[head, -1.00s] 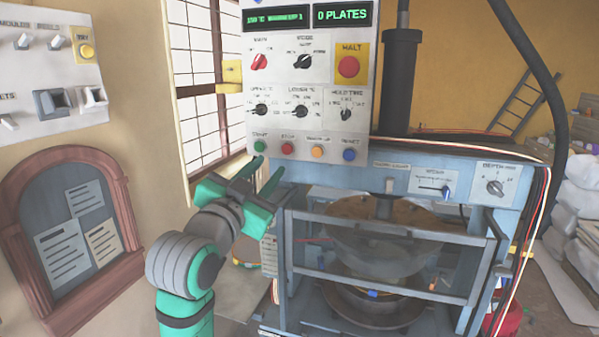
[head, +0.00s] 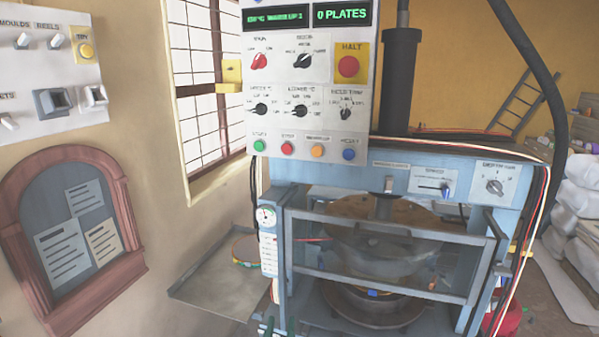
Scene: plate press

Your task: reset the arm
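The rest of my gripper and arm is out of view.
A clear guard (head: 385,260) with a grey frame covers the round plates of the press. A metal tray (head: 205,290) holding a round item stands left of the press. A noticeboard (head: 75,235) and a switch panel (head: 50,100) are on the left wall. Cables hang at the right.

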